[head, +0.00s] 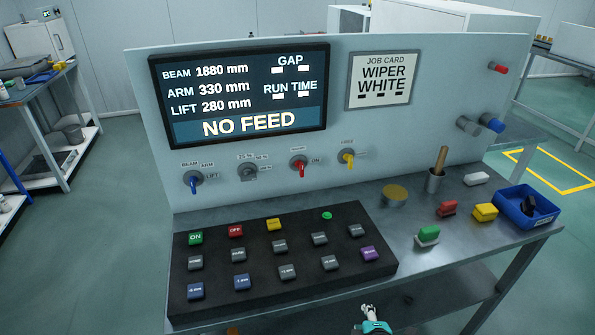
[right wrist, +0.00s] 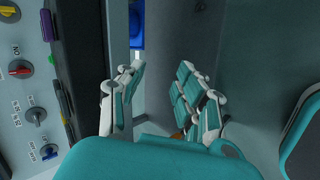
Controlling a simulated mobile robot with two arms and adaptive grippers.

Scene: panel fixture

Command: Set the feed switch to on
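A red rotary switch (head: 299,165) sits on the upright panel, with "ON" printed to its right; the small label above it is unreadable. Its handle looks roughly vertical, not turned toward "ON". It also shows at the left of the right wrist view (right wrist: 20,69). The screen (head: 240,95) reads "NO FEED". My right gripper (head: 369,310) is at the bottom edge of the head view, in front of the key console and well away from the switch. In the right wrist view its fingers (right wrist: 160,100) are spread with nothing between them. My left gripper is not in view.
A blue switch (head: 193,182), grey switch (head: 250,172) and yellow switch (head: 347,158) flank the red one. The dark key console (head: 285,292) lies below.

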